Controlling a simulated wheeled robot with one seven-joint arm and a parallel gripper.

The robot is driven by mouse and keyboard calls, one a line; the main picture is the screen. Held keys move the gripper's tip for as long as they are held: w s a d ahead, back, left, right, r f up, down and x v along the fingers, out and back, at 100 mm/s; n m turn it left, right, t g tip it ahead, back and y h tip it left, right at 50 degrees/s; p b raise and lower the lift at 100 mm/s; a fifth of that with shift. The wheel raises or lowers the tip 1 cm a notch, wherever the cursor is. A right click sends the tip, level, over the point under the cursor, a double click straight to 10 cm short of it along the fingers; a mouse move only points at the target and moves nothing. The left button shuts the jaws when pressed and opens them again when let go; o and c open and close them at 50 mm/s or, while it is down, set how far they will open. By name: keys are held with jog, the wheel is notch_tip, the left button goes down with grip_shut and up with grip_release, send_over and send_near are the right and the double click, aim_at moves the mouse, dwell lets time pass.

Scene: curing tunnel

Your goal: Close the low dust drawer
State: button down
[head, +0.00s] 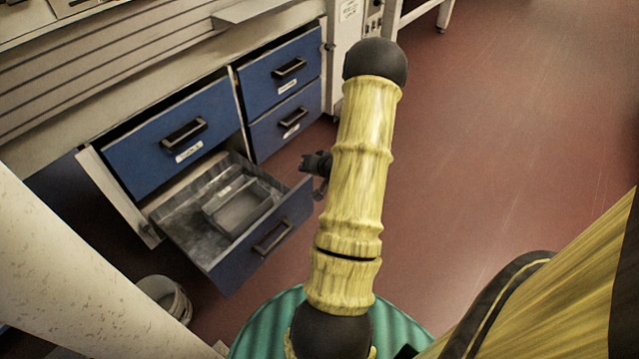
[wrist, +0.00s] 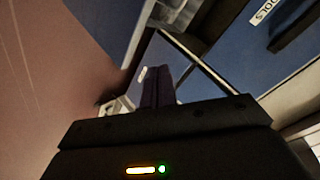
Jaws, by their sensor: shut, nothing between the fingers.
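The low dust drawer (head: 213,262) is pulled well out below another blue drawer in the head view. Its blue front has a dark bar handle (head: 272,237), and a grey metal tray (head: 237,210) lies inside it. My gripper (head: 326,172) is just right of the drawer front's far upper corner, partly hidden behind my arm. In the wrist view my gripper (wrist: 157,86) is shut and holds nothing. I cannot tell whether it touches the drawer.
Three other blue drawers (head: 170,137) line the cabinet, handles facing out. A pale bucket (head: 165,297) stands on the floor left of the open drawer. The red floor (head: 500,130) to the right is clear. A pale post (head: 60,270) stands at the near left.

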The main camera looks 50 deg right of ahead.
aim_at(312, 179)
jog(key=s+d+f+m+t, duration=0.2)
jog(key=s+f+m+t, duration=0.1)
jog(key=s, duration=0.5)
jog(key=s+d+f+m+t+y, duration=0.1)
jog(key=s+f+m+t, duration=0.3)
jog(key=s, duration=0.4)
jog(key=shift+s+d+m+t+y, duration=0.3)
jog(key=shift+d+m+t, duration=0.1)
jog(key=shift+d+m, duration=0.1)
jog(key=w+b, duration=0.2)
jog(key=w, duration=0.2)
jog(key=w+b, duration=0.2)
jog(key=w, duration=0.3)
jog(key=w+a+b, duration=0.1)
jog(key=w+b, duration=0.1)
jog(key=w, duration=0.2)
jog(key=shift+w+a+f+b, duration=0.1)
jog(key=shift+w+f+b, duration=0.1)
jog(key=shift+w+b, duration=0.2)
jog(key=shift+w+r, duration=0.1)
jog(key=shift+r, duration=0.05)
